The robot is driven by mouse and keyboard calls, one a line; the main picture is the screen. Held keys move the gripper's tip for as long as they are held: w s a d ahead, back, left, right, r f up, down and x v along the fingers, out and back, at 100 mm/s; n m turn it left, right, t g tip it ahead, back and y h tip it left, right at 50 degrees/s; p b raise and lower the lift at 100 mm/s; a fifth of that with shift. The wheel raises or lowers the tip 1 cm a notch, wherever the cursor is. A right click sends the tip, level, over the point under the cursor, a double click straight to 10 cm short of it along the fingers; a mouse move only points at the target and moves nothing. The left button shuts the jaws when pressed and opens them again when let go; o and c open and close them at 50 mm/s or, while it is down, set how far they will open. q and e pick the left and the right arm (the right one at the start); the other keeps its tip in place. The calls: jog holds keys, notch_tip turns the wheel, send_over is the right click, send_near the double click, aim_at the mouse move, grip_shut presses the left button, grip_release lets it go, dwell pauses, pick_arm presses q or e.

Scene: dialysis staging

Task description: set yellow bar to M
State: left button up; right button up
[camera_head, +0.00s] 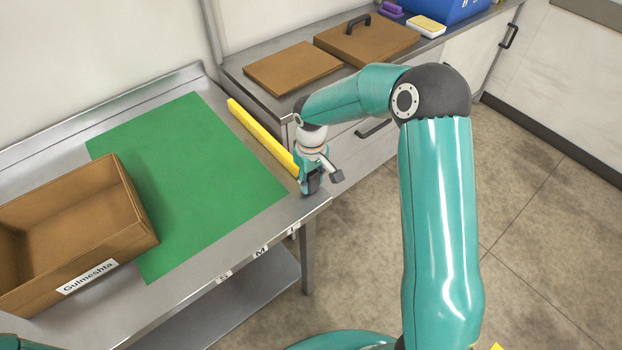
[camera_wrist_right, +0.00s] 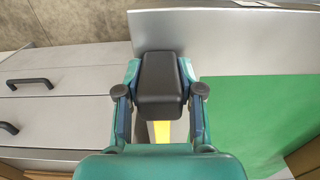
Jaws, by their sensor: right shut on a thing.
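The yellow bar (camera_head: 262,137) lies along the right side of the green mat, near the table's right edge. My right gripper (camera_head: 311,183) is shut on the bar at its near end, just above the table's front right corner. In the right wrist view, a short strip of the yellow bar (camera_wrist_right: 162,131) shows between the fingers; the gripper hides the rest. The letter M (camera_head: 260,252) is on the table's front edge, between S (camera_head: 223,278) and L (camera_head: 292,231). The bar's near end is to the right of both M and L. My left gripper is not in view.
The green mat (camera_head: 200,180) is bare to the left of the bar. An open cardboard box (camera_head: 105,255) labelled Gulmeshta covers the mat's left part. A counter with brown boards (camera_head: 293,68) stands behind on the right.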

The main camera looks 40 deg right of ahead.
grip_shut()
jog(key=shift+a+f, duration=0.1)
jog(key=shift+a, duration=0.35)
jog(key=a+b, duration=0.1)
jog(key=a, duration=0.5)
jog(key=s+a+b, duration=0.1)
jog(key=a+b, duration=0.1)
jog(key=a, duration=0.4)
jog(key=a+b, duration=0.2)
jog(key=a, duration=0.5)
jog(key=shift+s, duration=0.25)
jog(key=o, duration=1.2)
grip_release()
jog(key=shift+r, duration=0.25)
notch_tip(320, 180, up, 12)
jog(key=shift+f, duration=0.15)
